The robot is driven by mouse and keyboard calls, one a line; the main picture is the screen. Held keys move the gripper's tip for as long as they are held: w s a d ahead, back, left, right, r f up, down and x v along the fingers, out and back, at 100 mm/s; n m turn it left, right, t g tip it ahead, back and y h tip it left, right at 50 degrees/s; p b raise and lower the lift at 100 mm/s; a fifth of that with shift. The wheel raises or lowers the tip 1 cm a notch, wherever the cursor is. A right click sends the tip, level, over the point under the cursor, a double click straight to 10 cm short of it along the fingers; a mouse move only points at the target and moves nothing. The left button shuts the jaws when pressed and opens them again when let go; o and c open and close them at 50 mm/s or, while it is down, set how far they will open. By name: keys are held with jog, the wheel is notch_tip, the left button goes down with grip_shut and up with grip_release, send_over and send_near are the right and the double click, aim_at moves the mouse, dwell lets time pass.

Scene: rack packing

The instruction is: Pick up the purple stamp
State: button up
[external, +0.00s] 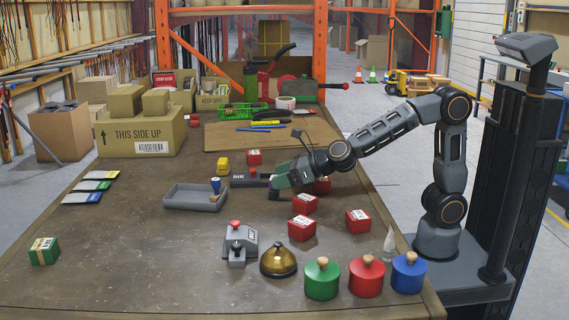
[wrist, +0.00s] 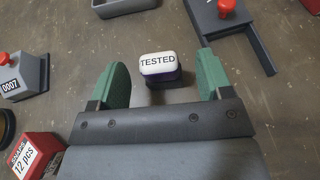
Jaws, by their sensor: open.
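The purple stamp (wrist: 161,76) has a white top marked TESTED. In the wrist view it stands on the table between my two green fingers, with a gap on each side. My gripper (wrist: 161,64) is open and empty.
Red boxes (external: 305,204) are close by. A grey numbering device (external: 240,245) and a brass bell (external: 279,261) stand nearer the front.

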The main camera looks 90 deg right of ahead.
aim_at(267, 197)
jog(key=shift+b+x, duration=0.35)
jog(key=shift+x, duration=1.95)
jog(key=shift+a, duration=0.1)
jog(key=c, duration=1)
jog(key=shift+r, duration=0.1)
jog(key=shift+r, duration=0.1)
